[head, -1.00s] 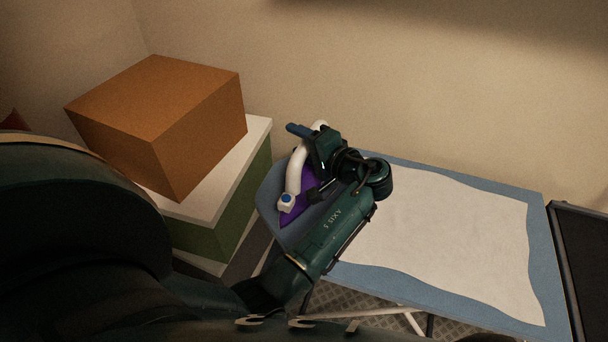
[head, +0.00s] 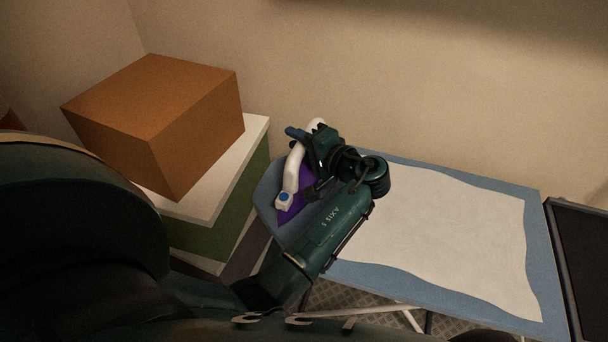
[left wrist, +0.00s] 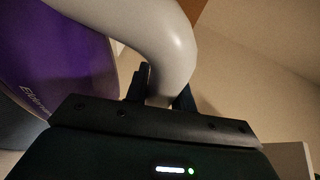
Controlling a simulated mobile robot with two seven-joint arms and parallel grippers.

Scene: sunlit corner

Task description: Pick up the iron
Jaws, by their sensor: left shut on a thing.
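The iron (head: 290,180) has a white curved handle, a purple body and a blue button at its near end. It is at the rounded left end of the ironing board (head: 405,278). My left gripper (head: 308,145) is shut on the iron's handle near its far end. In the left wrist view, the fingers (left wrist: 160,88) close around the white handle (left wrist: 160,40), with the purple body to the left. The hand partly hides the iron in the head view, and I cannot tell whether its base touches the board. My right gripper is not in view.
A white cloth (head: 440,235) covers much of the board. An orange box (head: 155,120) sits left of the iron on a white-topped green box (head: 232,207). A dark framed object (head: 585,260) stands at the right edge. The wall is close behind the board.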

